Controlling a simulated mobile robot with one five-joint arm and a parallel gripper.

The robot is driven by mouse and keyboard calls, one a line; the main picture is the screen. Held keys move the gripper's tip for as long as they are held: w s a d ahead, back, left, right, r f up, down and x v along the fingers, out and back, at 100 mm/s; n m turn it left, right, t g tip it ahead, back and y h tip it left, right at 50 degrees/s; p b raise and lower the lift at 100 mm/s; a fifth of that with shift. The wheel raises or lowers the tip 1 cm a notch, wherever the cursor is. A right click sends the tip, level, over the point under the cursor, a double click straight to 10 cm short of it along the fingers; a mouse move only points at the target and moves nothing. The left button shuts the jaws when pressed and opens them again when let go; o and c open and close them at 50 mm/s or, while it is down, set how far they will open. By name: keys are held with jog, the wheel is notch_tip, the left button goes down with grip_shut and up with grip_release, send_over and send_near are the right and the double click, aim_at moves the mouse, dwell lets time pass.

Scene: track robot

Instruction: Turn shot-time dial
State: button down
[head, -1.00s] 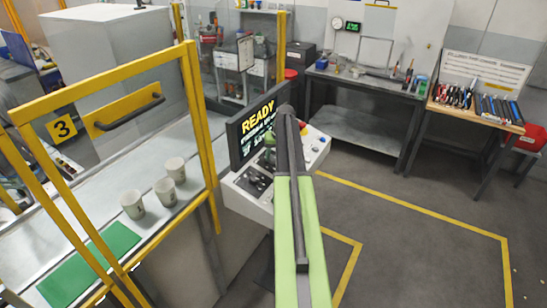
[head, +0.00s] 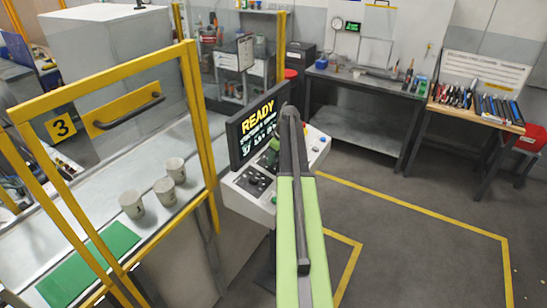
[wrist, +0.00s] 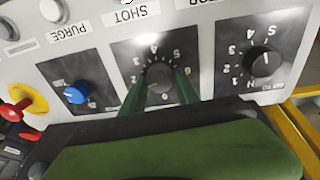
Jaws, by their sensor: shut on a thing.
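The shot-time dial (wrist: 160,75) is a dark round knob on a black square plate with numbers around it, in the middle of the wrist view. An upside-down SHOT label is beside the plate. My gripper (wrist: 160,88) has its two green fingers on either side of the knob and is shut on it. The fingers cover part of the plate's markings. In the head view my gripper (head: 272,155) shows as a green shape at the control panel (head: 250,203), partly hidden by my arm. The dial cannot be made out there.
A second black dial (wrist: 263,62) sits to the right and a blue knob (wrist: 74,95) to the left. A red button with a yellow collar (wrist: 27,100) is farther left. The READY screen (head: 258,128) stands close behind the panel. Cups stand inside the yellow-framed guard (head: 195,130).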

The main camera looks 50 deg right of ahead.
jog(key=shift+n, duration=0.8)
jog(key=c, duration=0.9)
grip_release()
jog(key=shift+r, duration=0.1)
jog(key=p+v, duration=1.6)
jog(key=v, duration=0.1)
jog(key=shift+s+d, duration=0.15)
